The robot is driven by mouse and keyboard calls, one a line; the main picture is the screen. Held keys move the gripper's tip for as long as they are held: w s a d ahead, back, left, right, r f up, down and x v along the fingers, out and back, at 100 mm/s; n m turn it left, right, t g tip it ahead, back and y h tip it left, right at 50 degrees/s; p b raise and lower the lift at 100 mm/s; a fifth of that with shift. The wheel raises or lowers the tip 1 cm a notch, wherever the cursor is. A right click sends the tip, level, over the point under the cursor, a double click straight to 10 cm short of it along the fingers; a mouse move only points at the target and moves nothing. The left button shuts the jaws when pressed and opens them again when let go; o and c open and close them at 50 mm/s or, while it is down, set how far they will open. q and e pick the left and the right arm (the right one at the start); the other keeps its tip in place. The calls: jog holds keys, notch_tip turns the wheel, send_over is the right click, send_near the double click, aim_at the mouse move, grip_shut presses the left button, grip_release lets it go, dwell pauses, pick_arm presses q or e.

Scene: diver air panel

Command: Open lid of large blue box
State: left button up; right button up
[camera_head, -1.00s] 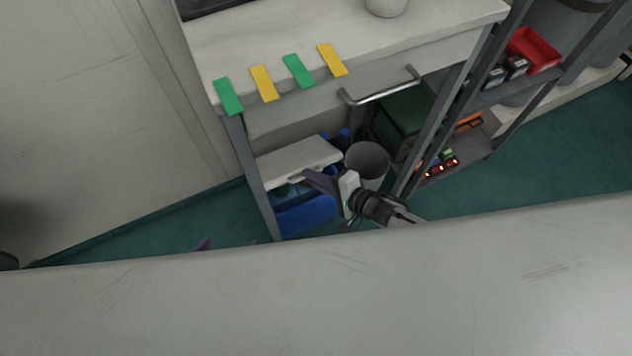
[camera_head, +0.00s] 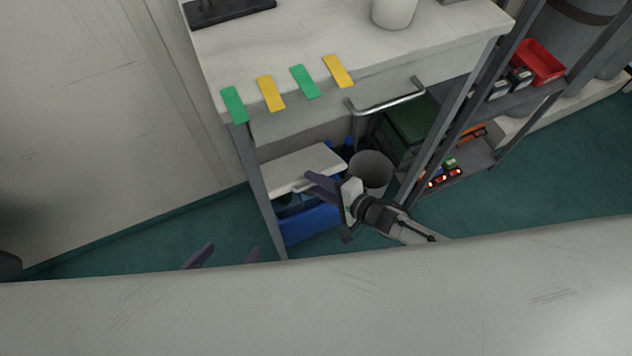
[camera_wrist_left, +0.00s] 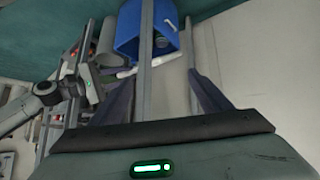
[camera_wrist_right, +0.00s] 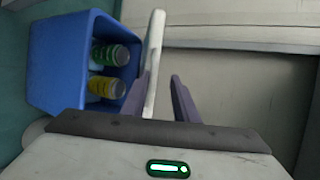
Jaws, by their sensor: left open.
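The large blue box (camera_head: 310,224) stands on the floor under the table; it also shows in the left wrist view (camera_wrist_left: 128,35) and right wrist view (camera_wrist_right: 55,65). Its pale lid (camera_head: 300,168) is raised off the box opening, tilted. In the right wrist view the lid (camera_wrist_right: 153,55) stands edge-on, and cans show inside the box. My right gripper (camera_head: 328,190) is at the lid's front edge. Its fingers (camera_wrist_right: 160,80) are apart, with the lid close against the left one and a gap to the right one. My left gripper (camera_head: 226,255) is open and empty, left of the table leg.
The table leg (camera_head: 261,190) stands between my left gripper and the box. A grey bin (camera_head: 371,170) is right of the box. The drawer with its handle (camera_head: 388,103) is above. A shelf rack with a red tray (camera_head: 535,62) stands right. Floor at left is clear.

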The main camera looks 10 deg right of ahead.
pick_arm(q)
notch_tip(320, 180, up, 3)
jog(key=p, duration=0.5)
jog(key=shift+a+r, duration=0.1)
jog(key=shift+r, duration=0.1)
pick_arm(e)
jog(key=v, duration=1)
pick_arm(q)
jog(key=shift+s, duration=0.1)
